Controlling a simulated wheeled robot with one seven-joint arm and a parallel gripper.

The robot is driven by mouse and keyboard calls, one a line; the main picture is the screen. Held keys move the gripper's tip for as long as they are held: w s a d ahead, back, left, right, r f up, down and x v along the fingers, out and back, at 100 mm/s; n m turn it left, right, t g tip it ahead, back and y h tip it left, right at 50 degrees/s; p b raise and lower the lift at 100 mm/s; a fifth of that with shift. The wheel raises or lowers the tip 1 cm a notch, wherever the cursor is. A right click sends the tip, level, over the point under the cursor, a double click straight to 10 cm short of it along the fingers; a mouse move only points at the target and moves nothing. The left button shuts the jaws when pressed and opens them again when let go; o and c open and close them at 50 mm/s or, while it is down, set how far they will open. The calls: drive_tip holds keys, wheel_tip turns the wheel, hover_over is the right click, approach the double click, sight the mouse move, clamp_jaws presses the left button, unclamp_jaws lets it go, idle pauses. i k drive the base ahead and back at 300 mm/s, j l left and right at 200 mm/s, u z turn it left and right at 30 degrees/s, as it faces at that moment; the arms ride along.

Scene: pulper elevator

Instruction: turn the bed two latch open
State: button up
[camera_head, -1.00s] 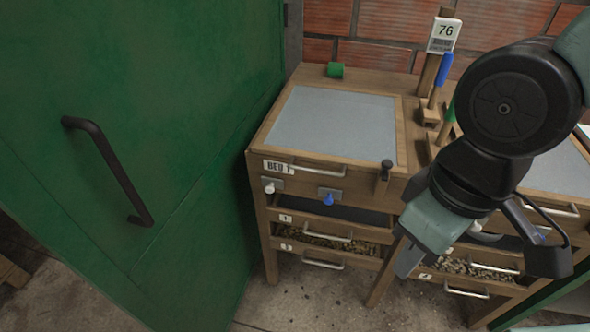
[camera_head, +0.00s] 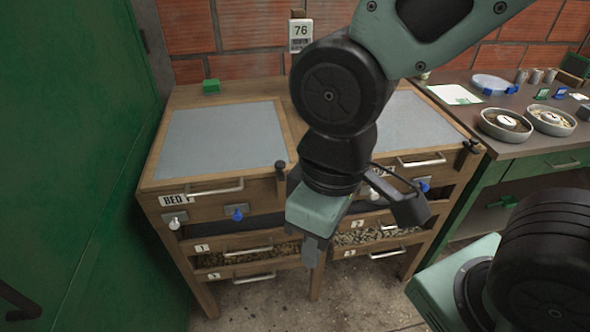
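The bed two unit is the right half of the wooden double stand, with a grey top panel (camera_head: 420,120). Its label is mostly hidden behind my arm. On its front show a white knob (camera_head: 374,194), a blue knob (camera_head: 423,186) and a black knob (camera_head: 470,146) at the right corner. I cannot tell which of these is the latch. My gripper (camera_head: 311,251) points down in front of the middle of the stand, left of these knobs and apart from them. Its fingers look close together, but their gap is not clear.
The bed one unit (camera_head: 220,140), with matching knobs, is at the left. A green door (camera_head: 80,120) fills the left edge. A dark table (camera_head: 520,150) with bowls stands at the right. Part of my body covers the lower right. Concrete floor lies in front.

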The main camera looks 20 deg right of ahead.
sight(473, 141)
drive_tip(key=k+z, duration=0.1)
drive_tip(key=z, duration=1.3)
drive_tip(key=i+l, duration=0.2)
drive_tip(key=l, duration=0.2)
drive_tip(key=i+l, duration=0.2)
drive_tip(key=l, duration=0.2)
drive_tip(key=i+l, duration=0.15)
drive_tip(key=l, duration=0.2)
drive_tip(key=i+l, duration=0.2)
drive_tip(key=l, duration=0.2)
drive_tip(key=z, duration=0.05)
